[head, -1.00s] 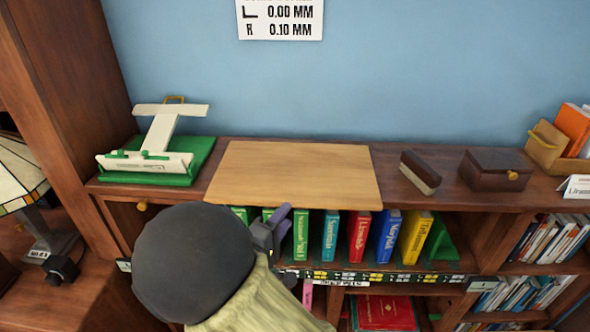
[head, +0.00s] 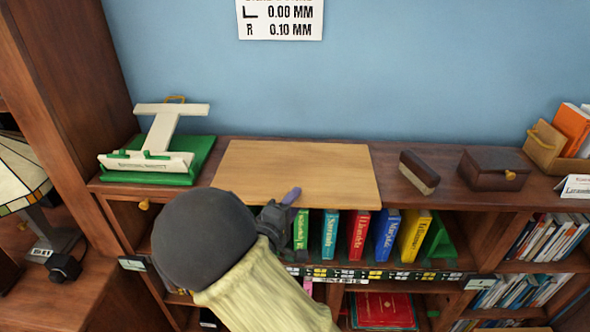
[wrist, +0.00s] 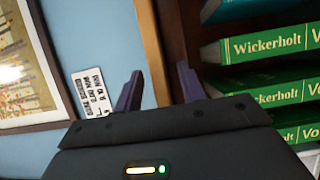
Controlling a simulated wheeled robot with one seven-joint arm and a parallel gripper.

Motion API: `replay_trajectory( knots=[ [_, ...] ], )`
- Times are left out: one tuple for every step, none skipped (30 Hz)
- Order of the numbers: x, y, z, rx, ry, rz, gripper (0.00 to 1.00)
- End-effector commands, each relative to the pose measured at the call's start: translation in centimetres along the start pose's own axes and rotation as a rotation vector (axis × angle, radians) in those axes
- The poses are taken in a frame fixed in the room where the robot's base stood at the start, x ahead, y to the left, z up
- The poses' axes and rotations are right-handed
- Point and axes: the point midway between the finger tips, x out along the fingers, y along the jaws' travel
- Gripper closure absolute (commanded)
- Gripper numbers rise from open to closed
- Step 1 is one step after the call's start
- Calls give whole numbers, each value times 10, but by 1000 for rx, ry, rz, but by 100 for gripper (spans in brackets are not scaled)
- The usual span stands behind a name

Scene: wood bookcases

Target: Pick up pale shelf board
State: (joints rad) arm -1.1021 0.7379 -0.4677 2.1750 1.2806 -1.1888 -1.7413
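The pale shelf board (head: 300,165) lies flat on top of the dark wood bookcase, its front edge over the row of books. My gripper (head: 284,210) is at this front edge, left of the board's middle. One purple finger shows against the board's top. In the wrist view my gripper (wrist: 160,74) is open, and the board's tan edge (wrist: 149,35) runs between the two spread fingers, one on the wall side and one on the book side. Contact cannot be told.
A white and green stand (head: 155,150) is left of the board. A dark block (head: 420,172) and a brown box (head: 493,170) sit to its right. Coloured books (head: 358,235) stand just under the board's front. A blue wall (head: 400,80) is behind.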

Motion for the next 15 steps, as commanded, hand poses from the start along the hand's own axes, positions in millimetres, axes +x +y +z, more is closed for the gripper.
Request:
replay_trajectory(
  knots=[
    [0, 0, 0, 0, 0, 0, 60],
    [0, 0, 0, 0, 0, 0, 60],
    [0, 0, 0, 0, 0, 0, 60],
    [0, 0, 0, 0, 0, 0, 60],
    [0, 0, 0, 0, 0, 0, 60],
    [0, 0, 0, 0, 0, 0, 60],
    [0, 0, 0, 0, 0, 0, 60],
    [0, 0, 0, 0, 0, 0, 60],
    [-1, 0, 0, 0, 0, 0, 60],
    [-1, 0, 0, 0, 0, 0, 60],
    [-1, 0, 0, 0, 0, 0, 60],
    [-1, 0, 0, 0, 0, 0, 66],
    [-1, 0, 0, 0, 0, 0, 72],
    [-1, 0, 0, 0, 0, 0, 78],
    [-1, 0, 0, 0, 0, 0, 86]
  ],
)
